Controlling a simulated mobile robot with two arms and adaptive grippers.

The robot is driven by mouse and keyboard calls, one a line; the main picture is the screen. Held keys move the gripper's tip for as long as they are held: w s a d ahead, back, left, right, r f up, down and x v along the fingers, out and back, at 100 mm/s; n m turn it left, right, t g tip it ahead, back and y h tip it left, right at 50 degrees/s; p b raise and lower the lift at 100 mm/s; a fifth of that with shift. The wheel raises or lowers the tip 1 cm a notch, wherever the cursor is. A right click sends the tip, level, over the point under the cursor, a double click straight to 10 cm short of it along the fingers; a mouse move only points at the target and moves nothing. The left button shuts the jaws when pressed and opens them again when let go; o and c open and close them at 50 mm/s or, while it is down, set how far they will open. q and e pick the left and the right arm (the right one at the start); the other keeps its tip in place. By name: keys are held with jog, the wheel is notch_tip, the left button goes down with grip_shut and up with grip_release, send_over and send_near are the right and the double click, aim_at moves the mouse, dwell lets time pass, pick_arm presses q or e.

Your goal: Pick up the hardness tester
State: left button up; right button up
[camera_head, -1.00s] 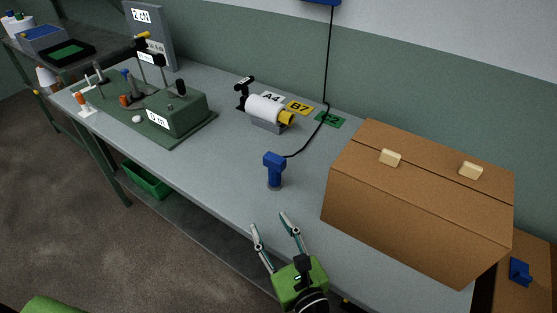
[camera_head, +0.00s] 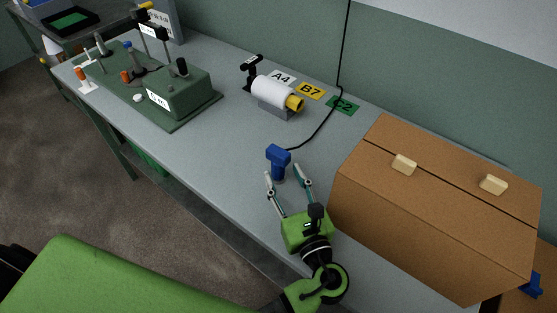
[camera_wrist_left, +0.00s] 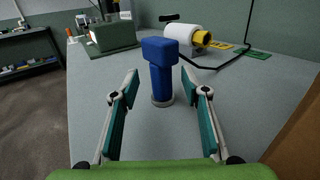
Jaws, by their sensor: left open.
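The hardness tester appears to be the blue hand-held device (camera_head: 278,156), standing upright on the grey bench on a round grey foot. It also shows in the left wrist view (camera_wrist_left: 162,70), with its wider head on top. My left gripper (camera_head: 284,174) is open and empty. Its two fingers point at the device from the near side, with the tips about at the device's lower body, one to each side. In the left wrist view the fingers (camera_wrist_left: 160,82) are spread wide, with gaps beside the device. My right gripper is not in view.
A large brown box (camera_head: 430,215) stands close to the right of my left gripper. A black cable (camera_head: 322,126) runs from near the device up the wall. Behind stand a white roll (camera_head: 271,91) and label cards (camera_head: 311,91). A green machine (camera_head: 180,95) stands left. The bench between is clear.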

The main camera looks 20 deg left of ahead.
aim_at(281, 168)
pick_arm(q)
jog(key=x, duration=0.3)
jog(key=shift+w+a, duration=0.1)
jog(key=shift+w, duration=0.1)
grip_shut()
jog(key=shift+p, duration=0.35)
